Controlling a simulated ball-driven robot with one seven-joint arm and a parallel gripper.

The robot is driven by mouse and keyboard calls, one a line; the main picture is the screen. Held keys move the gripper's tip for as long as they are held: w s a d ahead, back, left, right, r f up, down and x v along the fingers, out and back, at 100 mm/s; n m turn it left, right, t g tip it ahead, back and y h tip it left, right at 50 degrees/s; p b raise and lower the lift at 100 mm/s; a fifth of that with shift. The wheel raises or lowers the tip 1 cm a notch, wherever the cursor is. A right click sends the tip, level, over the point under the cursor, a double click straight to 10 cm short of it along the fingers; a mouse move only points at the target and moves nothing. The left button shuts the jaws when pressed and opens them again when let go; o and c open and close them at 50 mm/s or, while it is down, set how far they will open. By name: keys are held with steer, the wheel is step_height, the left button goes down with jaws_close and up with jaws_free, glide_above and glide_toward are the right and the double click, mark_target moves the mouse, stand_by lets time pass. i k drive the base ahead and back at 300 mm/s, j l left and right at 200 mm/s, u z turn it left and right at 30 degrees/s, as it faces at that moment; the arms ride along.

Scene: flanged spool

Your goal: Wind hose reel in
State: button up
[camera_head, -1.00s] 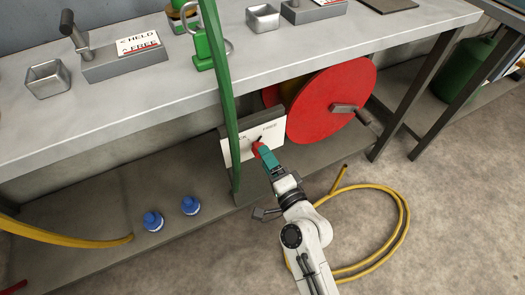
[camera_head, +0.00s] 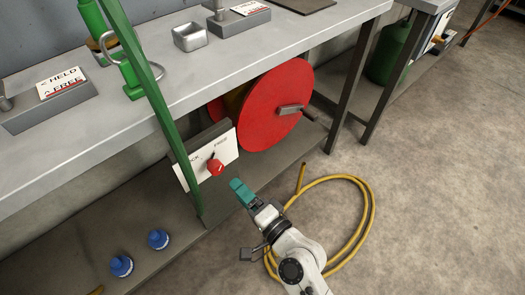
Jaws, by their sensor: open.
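The hose reel (camera_head: 272,112) is a red flanged spool under the workbench, with a grey crank handle (camera_head: 293,109) on its near face. A white plate (camera_head: 226,152) left of it carries a red knob (camera_head: 215,166) and lettering that seems to include "FREE". The yellow hose (camera_head: 368,215) lies in a loose loop on the floor, with one end raised. My gripper (camera_head: 238,187), with teal fingers, is just below and right of the knob, apart from it and empty. The gap between its fingers is hard to see.
The grey workbench (camera_head: 180,78) overhangs the reel. Two blue-capped items (camera_head: 158,239) sit on the lower shelf at left. A dark table leg (camera_head: 352,85) stands right of the reel. The floor at right is clear.

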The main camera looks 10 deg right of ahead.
mark_target(261, 110)
steer(key=i+z, duration=0.3)
steer(key=i, duration=0.25)
steer(key=i+z, duration=0.3)
steer(key=i, duration=0.25)
